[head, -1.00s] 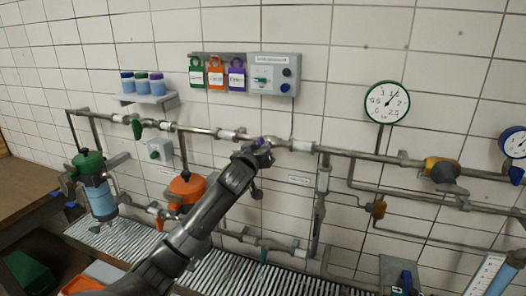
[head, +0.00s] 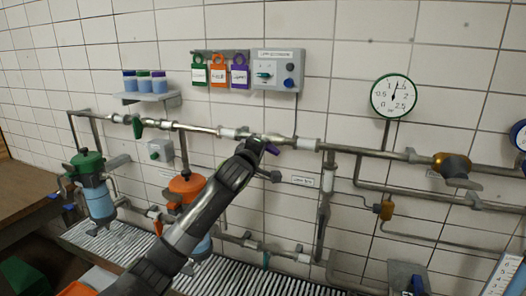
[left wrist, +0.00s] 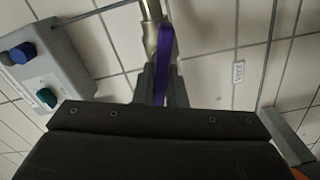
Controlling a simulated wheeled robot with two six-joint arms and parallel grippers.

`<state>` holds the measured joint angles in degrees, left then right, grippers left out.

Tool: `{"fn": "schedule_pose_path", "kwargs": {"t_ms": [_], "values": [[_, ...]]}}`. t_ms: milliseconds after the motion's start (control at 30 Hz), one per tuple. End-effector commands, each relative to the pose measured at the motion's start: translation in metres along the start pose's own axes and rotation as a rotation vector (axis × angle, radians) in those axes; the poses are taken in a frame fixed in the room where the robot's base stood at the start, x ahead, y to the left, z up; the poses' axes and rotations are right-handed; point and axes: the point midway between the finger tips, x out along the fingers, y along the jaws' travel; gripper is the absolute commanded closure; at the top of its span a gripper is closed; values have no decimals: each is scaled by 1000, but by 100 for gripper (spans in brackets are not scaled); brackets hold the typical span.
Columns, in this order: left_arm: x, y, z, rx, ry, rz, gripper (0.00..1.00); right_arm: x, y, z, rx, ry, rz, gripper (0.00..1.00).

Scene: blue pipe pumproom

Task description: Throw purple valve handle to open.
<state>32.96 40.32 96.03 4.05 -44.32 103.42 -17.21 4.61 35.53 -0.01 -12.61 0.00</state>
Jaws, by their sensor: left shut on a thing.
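The purple valve handle (head: 272,150) shows as a small patch beside my left gripper (head: 264,150), just under the upper steel pipe (head: 345,151). Most of it is hidden by the gripper in the head view. In the left wrist view the handle (left wrist: 165,50) is a long purple strip, running from beside the valve and pipe (left wrist: 151,30) down between the two dark fingers of my left gripper (left wrist: 162,88). The fingers are shut on it. My right gripper is in neither current view.
A grey control box (head: 278,70) and green, orange and purple tags (head: 239,72) hang above. A green-handled valve (head: 137,127) is farther left on the pipe. An orange-topped vessel (head: 187,187) stands below, near my arm. A gauge (head: 394,96) is at right.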

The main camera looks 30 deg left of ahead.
Motion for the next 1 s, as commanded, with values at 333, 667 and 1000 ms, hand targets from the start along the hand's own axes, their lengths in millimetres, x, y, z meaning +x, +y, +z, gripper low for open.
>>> {"fn": "schedule_pose_path", "kwargs": {"t_ms": [333, 667, 1000], "values": [[0, -6, 1, -246, 0, -1, 100, 18, -1, 2, 0, 0, 1, 64], [0, -6, 1, -354, 0, -2, 100, 24, -2, 2, 0, 0, 1, 64], [0, -6, 1, -370, -1, -3, 100, 24, -2, 2, 0, 0, 0, 64]]}}
